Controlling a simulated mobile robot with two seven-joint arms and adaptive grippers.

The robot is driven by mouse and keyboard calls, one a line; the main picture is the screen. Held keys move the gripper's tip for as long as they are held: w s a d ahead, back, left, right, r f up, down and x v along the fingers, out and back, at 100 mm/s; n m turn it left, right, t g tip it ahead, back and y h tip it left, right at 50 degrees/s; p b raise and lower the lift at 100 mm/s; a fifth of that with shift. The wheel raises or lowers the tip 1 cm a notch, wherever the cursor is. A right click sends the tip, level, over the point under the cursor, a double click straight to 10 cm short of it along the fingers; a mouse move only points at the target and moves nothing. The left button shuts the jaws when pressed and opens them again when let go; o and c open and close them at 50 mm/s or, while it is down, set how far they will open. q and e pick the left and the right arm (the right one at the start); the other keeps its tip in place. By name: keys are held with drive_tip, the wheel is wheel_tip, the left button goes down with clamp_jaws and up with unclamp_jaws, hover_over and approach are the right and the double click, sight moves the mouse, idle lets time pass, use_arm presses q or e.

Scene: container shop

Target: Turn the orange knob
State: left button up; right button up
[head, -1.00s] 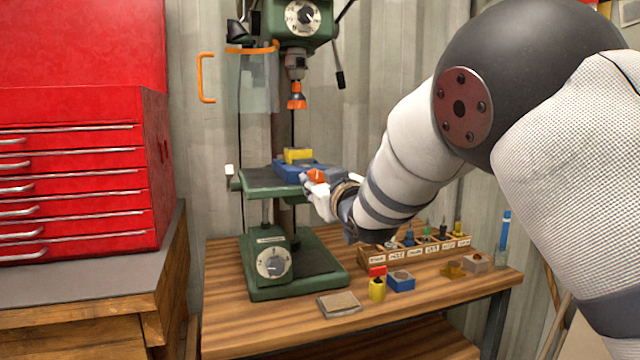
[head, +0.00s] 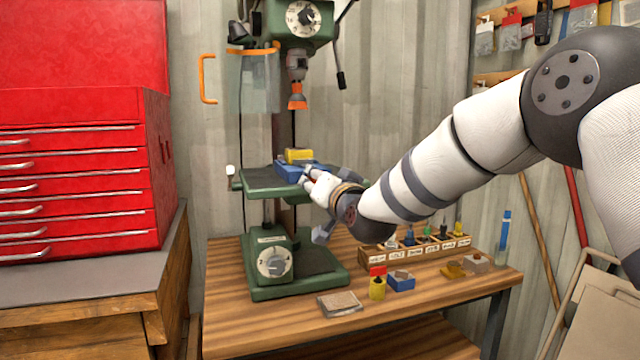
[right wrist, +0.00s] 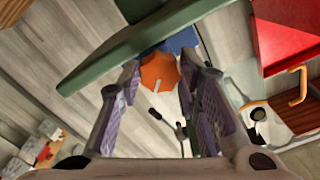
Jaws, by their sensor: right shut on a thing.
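The orange knob (right wrist: 160,72) is on the front end of a blue vise (right wrist: 182,40) in the right wrist view. In the head view the blue vise (head: 290,172) sits on the drill press's green table (head: 262,180) and holds a yellow block (head: 299,156). My right gripper (head: 308,178) is at the vise's right end and hides nearly all of the knob there. In the right wrist view its two fingers (right wrist: 160,80) stand on either side of the knob, shut on it. My left gripper is not in view.
The green drill press (head: 268,262) stands on a wooden bench (head: 240,330), its orange-tipped chuck (head: 297,98) above the vise. A labelled wooden rack (head: 400,255) and small blocks lie below my right arm. A red tool chest (head: 80,180) is at left.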

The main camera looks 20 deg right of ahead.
drive_tip(key=shift+a+r+m+b, duration=0.1)
drive_tip(key=shift+r+m+b, duration=0.05)
drive_tip(key=shift+m, duration=5.05)
drive_tip(key=shift+r+m+b, duration=0.15)
drive_tip(key=shift+m, duration=5.05)
drive_tip(key=shift+r, duration=0.15)
drive_tip(key=o, duration=1.1)
drive_tip(key=shift+o, duration=0.2)
drive_tip(key=s, duration=1.2)
drive_tip(key=shift+d, duration=0.2)
